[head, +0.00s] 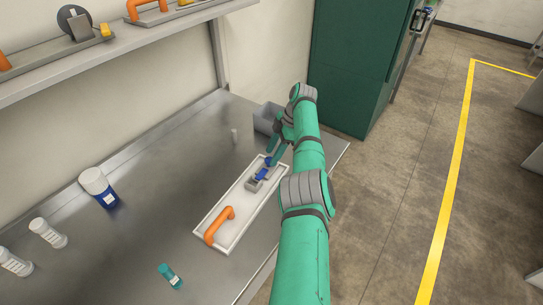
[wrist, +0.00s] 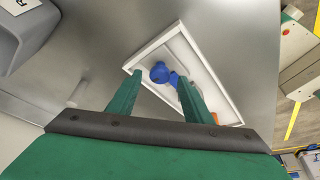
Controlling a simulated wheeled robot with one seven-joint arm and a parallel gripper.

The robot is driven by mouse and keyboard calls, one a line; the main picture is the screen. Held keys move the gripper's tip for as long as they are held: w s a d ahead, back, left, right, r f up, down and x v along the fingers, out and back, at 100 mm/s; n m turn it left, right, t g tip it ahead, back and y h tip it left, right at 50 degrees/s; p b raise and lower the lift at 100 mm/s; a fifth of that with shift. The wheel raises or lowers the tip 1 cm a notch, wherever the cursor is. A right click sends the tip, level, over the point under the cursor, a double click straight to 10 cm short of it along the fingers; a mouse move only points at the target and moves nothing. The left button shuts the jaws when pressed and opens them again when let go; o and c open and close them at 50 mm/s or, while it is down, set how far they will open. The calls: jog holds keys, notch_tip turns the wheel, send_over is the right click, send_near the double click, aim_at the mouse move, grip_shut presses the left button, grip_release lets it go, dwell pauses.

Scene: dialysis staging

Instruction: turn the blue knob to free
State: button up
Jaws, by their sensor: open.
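The blue knob (head: 263,174) sits on a small grey block at the far half of a white tray-like panel (head: 212,246). In the wrist view the knob (wrist: 158,72) shows a round hub with a short arm pointing to the lower right. My gripper (wrist: 158,80) is open. Its two fingers appear on either side of the hub, and the right finger partly overlaps the end of the knob's arm. I cannot tell whether a finger touches it. In the head view my gripper (head: 275,156) is beside the knob, partly hidden by my arm.
An orange handle (head: 217,226) stands on the near half of the panel. A grey bin (head: 266,118) is behind my gripper. A small white cylinder (head: 234,136), a blue-and-white jar (head: 100,188), white bottles (head: 48,233) and a teal vial (head: 170,276) stand on the metal bench.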

jog(key=v, duration=0.9)
jog(key=s+a+m+t+h, duration=0.4)
jog(key=s+m+t, duration=0.15)
jog(key=m, duration=1.25)
jog(key=x, duration=1)
jog(key=shift+s+a+f, duration=0.2)
jog(key=shift+f, duration=0.2)
jog(key=shift+c, duration=0.7)
jog(key=shift+y, duration=0.3)
jog(key=c, duration=0.9)
